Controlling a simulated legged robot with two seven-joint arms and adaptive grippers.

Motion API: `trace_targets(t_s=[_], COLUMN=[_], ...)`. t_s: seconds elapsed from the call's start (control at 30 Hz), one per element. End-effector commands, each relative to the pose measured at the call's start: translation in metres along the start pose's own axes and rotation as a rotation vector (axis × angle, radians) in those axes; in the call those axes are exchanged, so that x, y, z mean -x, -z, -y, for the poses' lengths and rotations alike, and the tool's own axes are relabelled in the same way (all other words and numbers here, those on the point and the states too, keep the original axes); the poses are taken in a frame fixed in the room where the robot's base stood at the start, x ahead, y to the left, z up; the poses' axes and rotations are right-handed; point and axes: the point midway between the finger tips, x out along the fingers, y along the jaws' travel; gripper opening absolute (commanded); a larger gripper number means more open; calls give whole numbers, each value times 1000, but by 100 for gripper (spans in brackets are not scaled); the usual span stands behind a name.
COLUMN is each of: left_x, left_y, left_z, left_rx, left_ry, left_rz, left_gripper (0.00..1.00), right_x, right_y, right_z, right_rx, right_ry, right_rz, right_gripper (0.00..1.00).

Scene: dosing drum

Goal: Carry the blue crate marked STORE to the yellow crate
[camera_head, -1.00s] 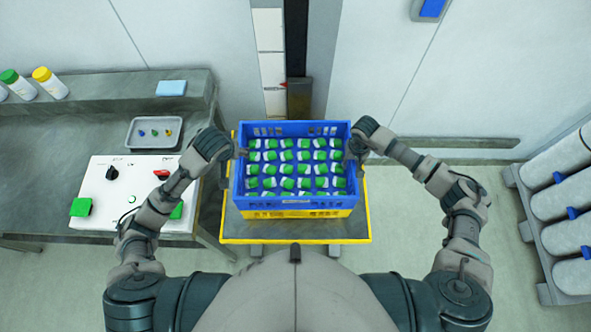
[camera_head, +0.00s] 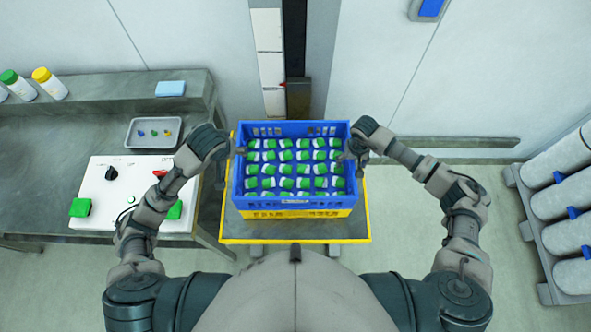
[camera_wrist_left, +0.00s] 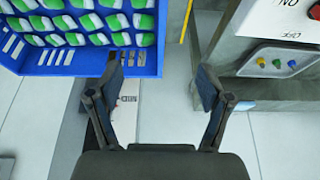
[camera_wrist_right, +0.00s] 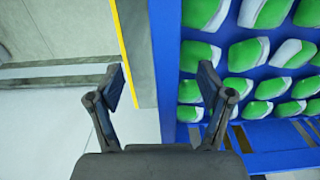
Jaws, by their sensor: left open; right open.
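No marking on the blue crate is readable. Finger contact cannot be told.
The yellow crate stands on a yellow-edged platform (camera_head: 240,229). At left is a grey bench with a white control panel (camera_head: 130,205), a small grey tray (camera_head: 131,145) and several bottles. Grey cylinders (camera_head: 563,205) lie on a rack at right. The floor between is clear.

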Motion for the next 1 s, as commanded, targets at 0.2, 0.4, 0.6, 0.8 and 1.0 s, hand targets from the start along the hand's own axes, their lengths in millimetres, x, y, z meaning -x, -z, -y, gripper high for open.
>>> trace_targets(t_s=[0.2, 0.4, 0.6, 0.8, 1.0], left_x=[0, -1, 0, 0, 0], left_y=[0, 0, 0, 0, 0], left_z=[3, 4, 2, 1, 2], left_rx=[1, 2, 1, 0, 1], left_ry=[-1, -2, -1, 0, -1], left_rz=[0, 0, 0, 0, 0], left_gripper=[79, 79, 79, 79, 79], right_x=[23, 69, 104, 117, 118], right_y=[1, 2, 2, 1, 1], right_z=[1, -1, -6, -8, -7], right_rx=[1, 1, 0, -1, -1], right_ry=[-1, 0, 3, 5, 4], right_rz=[-4, -6, -2, 0, 1], right_gripper=[79, 79, 79, 79, 79])
